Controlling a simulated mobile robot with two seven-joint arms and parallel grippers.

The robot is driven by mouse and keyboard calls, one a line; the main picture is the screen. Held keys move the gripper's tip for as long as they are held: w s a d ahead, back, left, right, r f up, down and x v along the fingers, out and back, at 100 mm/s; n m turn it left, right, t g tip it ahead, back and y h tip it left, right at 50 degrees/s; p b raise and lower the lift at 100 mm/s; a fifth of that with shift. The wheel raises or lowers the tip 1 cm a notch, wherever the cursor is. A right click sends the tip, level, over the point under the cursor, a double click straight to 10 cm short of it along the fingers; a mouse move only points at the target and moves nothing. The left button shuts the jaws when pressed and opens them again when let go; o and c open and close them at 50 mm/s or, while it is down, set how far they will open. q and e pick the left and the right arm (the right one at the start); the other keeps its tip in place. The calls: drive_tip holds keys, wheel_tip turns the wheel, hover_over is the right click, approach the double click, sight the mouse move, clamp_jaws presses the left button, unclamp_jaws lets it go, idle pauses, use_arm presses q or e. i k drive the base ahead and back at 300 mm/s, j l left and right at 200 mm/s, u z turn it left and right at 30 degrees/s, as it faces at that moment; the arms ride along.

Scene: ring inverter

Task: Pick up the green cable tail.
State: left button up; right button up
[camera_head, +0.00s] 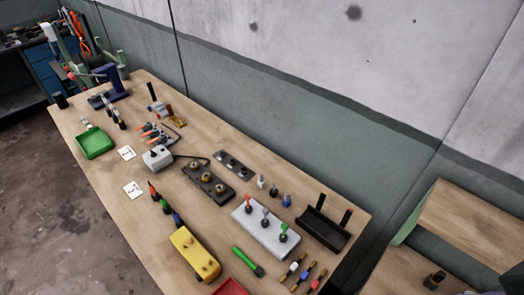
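A row of three small coloured pieces lies near the table's front edge, behind a yellow box (195,254). The middle piece is green with a dark end (164,204), and it looks like the green cable tail. The orange-red piece (153,190) lies on its far side and the dark blue piece (177,219) on its near side, by the yellow box. They are too small to tell whether they join anything. Neither of my grippers is in view, and nothing is seen holding the green piece.
A green-handled tool (245,260) lies at the front. A white block (266,228) carries red, grey and green-topped posts. A dark block with brass knobs (208,183), a grey box (158,158), a green tray (96,142) and a black rack (322,229) stand around the table.

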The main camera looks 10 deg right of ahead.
sight(258, 271)
drive_tip(key=l+u, duration=0.2)
drive_tip(key=l, duration=0.2)
drive_tip(key=j+z, duration=0.45)
drive_tip(key=j, duration=0.15)
drive_tip(key=k, duration=0.45)
drive_tip(key=i+j+z, duration=0.2)
drive_tip(key=j, duration=0.5)
drive_tip(key=j+z, duration=0.15)
drive_tip(key=j, duration=0.5)
